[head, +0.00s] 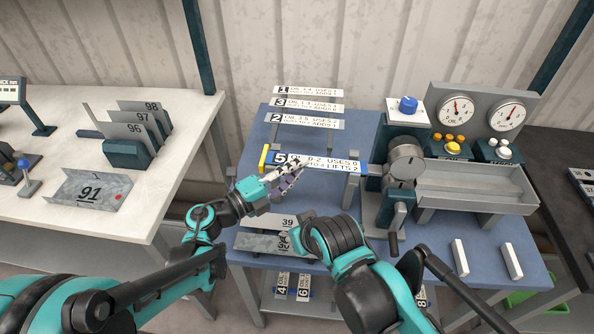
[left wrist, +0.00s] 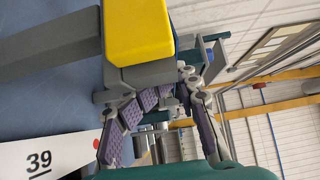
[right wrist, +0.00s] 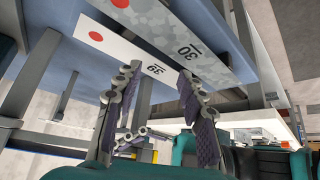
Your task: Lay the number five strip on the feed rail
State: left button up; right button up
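The number five strip (head: 330,164), white with blue ends and a black "5", lies along the feed rail. Its left end is beside the rail's yellow end block (head: 263,158), and its right end reaches toward the machine's roller. The yellow block also shows close up in the left wrist view (left wrist: 138,32), with the grey rail (left wrist: 50,40). My left gripper (head: 293,175) is just in front of the strip's left part, its fingers spread with nothing seen between them. My right gripper (right wrist: 150,95) is open and empty, near plates 39 and 30; my arm hides it in the head view.
Strips 1, 3 and 2 (head: 305,104) sit on a rack behind the rail. Plate 39 (head: 284,221) lies at the blue table's front left. Strips 4 and 6 (head: 292,287) stand on the lower shelf.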

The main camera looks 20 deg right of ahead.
pick_arm(q)
jog(key=v, duration=1.2)
